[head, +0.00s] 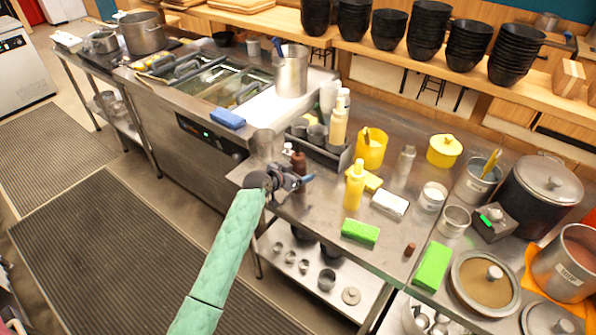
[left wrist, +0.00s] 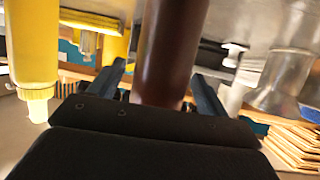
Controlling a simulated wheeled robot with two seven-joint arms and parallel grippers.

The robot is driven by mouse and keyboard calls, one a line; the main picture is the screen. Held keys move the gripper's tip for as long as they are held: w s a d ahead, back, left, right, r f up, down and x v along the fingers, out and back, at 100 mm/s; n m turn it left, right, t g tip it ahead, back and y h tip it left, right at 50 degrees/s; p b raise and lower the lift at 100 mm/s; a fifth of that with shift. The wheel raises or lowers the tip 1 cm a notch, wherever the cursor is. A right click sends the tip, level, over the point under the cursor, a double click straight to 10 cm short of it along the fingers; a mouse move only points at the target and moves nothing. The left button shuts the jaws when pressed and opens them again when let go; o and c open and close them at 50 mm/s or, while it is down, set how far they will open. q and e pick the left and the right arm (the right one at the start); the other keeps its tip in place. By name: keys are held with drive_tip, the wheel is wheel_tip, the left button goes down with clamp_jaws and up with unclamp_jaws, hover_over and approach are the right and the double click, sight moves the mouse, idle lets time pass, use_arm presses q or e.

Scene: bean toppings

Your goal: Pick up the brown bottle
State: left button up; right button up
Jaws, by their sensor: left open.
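The brown bottle (head: 299,163) stands near the left edge of the steel counter, partly hidden by my left gripper (head: 298,182). In the left wrist view the dark brown bottle (left wrist: 172,45) shows between the two fingers of my left gripper (left wrist: 162,82). The fingers are spread, one on each side of it. I cannot tell whether either finger touches it. My right gripper is not in view.
A yellow squeeze bottle (head: 355,186) stands to the right of the gripper, and a grey caddy (head: 322,150) with cups is behind it. A green sponge (head: 360,233) lies near the front edge. The counter (head: 310,215) just in front of the gripper is bare.

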use_arm(q)
drive_tip(key=shift+c, duration=0.5)
drive_tip(key=c, duration=0.7)
drive_tip(key=shift+r, duration=0.1)
